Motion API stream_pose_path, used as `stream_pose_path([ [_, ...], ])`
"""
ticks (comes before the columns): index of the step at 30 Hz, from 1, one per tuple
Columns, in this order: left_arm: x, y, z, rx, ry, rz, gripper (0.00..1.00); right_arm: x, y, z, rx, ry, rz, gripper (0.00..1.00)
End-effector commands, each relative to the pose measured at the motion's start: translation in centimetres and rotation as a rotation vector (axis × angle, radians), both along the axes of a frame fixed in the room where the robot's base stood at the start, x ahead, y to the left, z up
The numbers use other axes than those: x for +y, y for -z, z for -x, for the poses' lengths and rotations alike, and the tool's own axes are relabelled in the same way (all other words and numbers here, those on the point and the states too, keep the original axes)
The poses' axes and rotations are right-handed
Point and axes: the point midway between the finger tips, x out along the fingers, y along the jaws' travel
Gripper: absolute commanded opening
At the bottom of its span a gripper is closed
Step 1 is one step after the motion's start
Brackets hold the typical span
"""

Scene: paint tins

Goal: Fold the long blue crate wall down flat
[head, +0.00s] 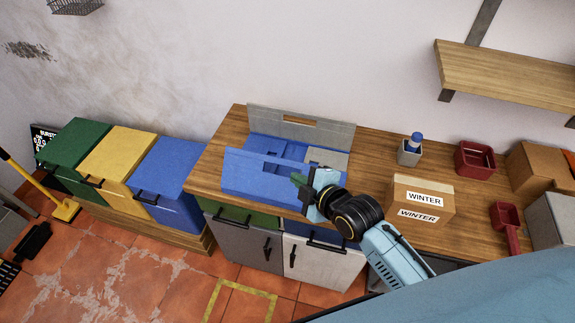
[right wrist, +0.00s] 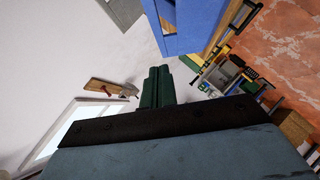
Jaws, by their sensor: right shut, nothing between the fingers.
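A folding crate stands on the wooden worktop. Its long blue wall (head: 250,175) is at the front edge and stands up, with a handle slot in it. The long grey wall (head: 335,135) stands upright at the back, also slotted. Blue panels and a grey piece lie low between them. My right gripper (head: 298,179) is at the right end of the blue wall, its dark green fingers shut and empty. Whether they touch the wall is unclear. In the right wrist view the shut fingers (right wrist: 157,75) point towards a blue crate panel (right wrist: 200,20). My left gripper is out of view.
A cardboard box marked WINTER (head: 420,198) stands to the right of my right arm. Behind it are a grey cup with a blue item (head: 410,155) and a red bin (head: 475,160). Green, yellow and blue bins (head: 168,175) stand left of the worktop.

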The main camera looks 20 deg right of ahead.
Motion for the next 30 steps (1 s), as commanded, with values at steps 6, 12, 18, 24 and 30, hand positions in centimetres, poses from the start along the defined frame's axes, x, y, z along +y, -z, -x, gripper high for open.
stream_pose_path([
  [6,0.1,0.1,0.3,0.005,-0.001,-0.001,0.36,1.1,1.7,-3.7,0.0,0.002,-0.004,0.0],
  [12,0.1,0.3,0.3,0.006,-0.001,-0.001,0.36,2.0,3.2,-6.6,0.001,0.001,-0.002,0.0],
  [18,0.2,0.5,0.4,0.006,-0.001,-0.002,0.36,0.6,4.9,-8.1,0.002,0.001,0.001,0.0],
  [24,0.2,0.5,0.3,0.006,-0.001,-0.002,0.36,0.0,5.4,-8.7,0.0,0.001,0.0,0.0],
  [30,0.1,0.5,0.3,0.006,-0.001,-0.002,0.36,0.0,5.5,-8.8,0.001,0.001,0.0,0.0],
])
